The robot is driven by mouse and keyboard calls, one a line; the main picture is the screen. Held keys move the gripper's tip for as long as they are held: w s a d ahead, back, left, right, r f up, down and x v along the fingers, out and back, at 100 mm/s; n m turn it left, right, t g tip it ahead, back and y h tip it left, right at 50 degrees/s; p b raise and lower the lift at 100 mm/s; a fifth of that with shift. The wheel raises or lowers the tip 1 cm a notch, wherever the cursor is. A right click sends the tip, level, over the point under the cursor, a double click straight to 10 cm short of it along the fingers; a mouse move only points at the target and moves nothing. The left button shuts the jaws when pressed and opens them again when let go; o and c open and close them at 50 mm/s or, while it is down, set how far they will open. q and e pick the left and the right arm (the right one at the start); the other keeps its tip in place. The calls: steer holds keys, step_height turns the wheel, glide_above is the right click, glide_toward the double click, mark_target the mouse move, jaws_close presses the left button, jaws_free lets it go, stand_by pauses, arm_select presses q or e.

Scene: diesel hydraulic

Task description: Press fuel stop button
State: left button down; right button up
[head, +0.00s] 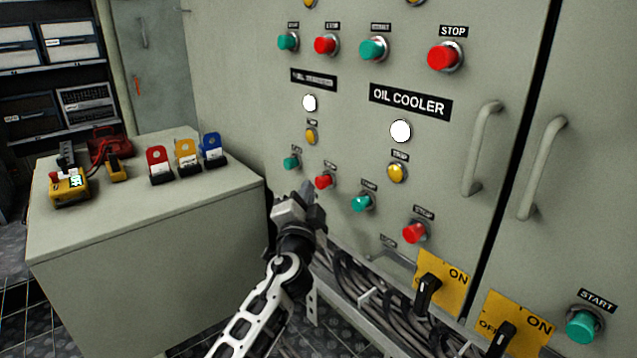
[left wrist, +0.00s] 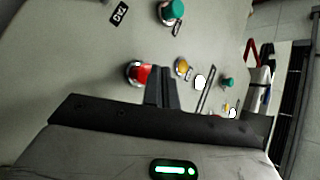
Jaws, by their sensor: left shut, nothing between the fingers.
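The fuel stop button (head: 324,180) is a red push button low on the grey cabinet, in the column under a blurred label that seems to read fuel transfer (head: 314,79). My left gripper (head: 307,187) is shut and empty. In the head view its tips are just left of and slightly below the red button; contact cannot be told. In the left wrist view the shut fingers (left wrist: 161,88) stand just right of a red button (left wrist: 138,73), which they partly overlap. My right gripper is out of view.
A green button (head: 291,162) is up and left of the red one. The oil cooler column has another red stop button (head: 414,233) and a green button (head: 362,202). Cables (head: 370,300) run below. A grey bench (head: 150,235) with padlock-like tags stands left.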

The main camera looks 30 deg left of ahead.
arm_select(q)
steer(key=shift+s+a, duration=0.1)
steer(key=s, duration=0.1)
steer(key=s+a, duration=0.1)
steer(key=s, duration=0.1)
steer(key=s+a, duration=0.1)
steer(key=shift+s+p, duration=0.3)
steer(key=shift+p, duration=0.1)
stand_by(0.8)
